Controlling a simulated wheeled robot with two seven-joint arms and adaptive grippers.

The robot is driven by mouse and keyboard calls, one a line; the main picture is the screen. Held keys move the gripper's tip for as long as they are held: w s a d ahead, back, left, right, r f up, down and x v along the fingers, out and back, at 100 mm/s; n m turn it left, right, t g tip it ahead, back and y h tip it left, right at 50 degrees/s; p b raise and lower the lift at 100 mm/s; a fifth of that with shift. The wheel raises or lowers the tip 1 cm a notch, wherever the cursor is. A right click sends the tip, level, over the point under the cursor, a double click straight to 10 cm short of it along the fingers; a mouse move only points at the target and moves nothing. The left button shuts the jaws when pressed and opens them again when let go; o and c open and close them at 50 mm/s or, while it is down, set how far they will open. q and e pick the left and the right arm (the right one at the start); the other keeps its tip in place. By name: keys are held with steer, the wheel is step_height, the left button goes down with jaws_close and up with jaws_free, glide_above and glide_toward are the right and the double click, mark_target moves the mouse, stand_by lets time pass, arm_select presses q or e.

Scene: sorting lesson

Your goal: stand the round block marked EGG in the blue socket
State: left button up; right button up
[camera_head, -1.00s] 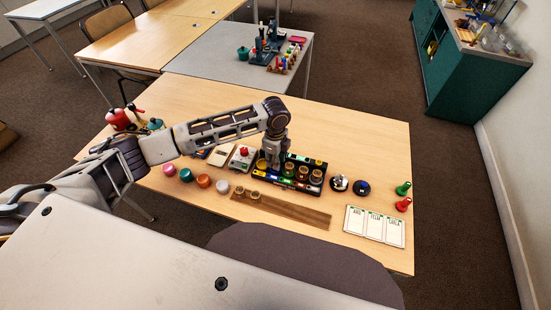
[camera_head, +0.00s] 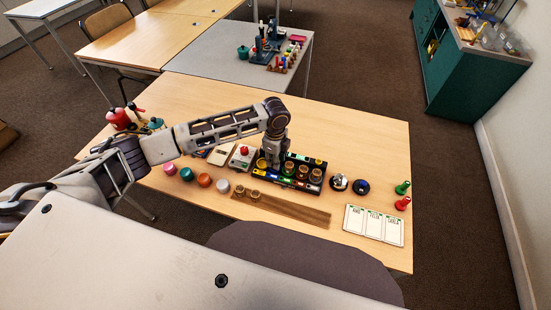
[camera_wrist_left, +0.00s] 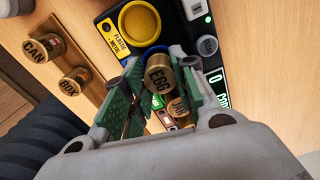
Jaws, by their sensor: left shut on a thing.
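The round block marked EGG (camera_wrist_left: 157,76), gold with a dark lettered top, is between the fingers of my left gripper (camera_wrist_left: 155,88), which is shut on it. In the head view my left gripper (camera_head: 275,163) points down at the left part of the black sorting board (camera_head: 262,182) and hides the EGG block. I cannot tell whether the block's bottom touches the board. The JAR block (camera_wrist_left: 179,107) stands close beside it. My right gripper is out of view.
A yellow ring (camera_wrist_left: 139,24) lies beside the EGG block. Blocks marked CAN (camera_wrist_left: 43,48) and BOX (camera_wrist_left: 74,82) stand on a wooden strip (camera_head: 290,210). Several gold blocks (camera_head: 316,176) stand on the board.

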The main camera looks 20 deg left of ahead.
arm_select(q)
steer(key=shift+f, duration=0.45)
stand_by(0.3)
steer(key=o, duration=0.5)
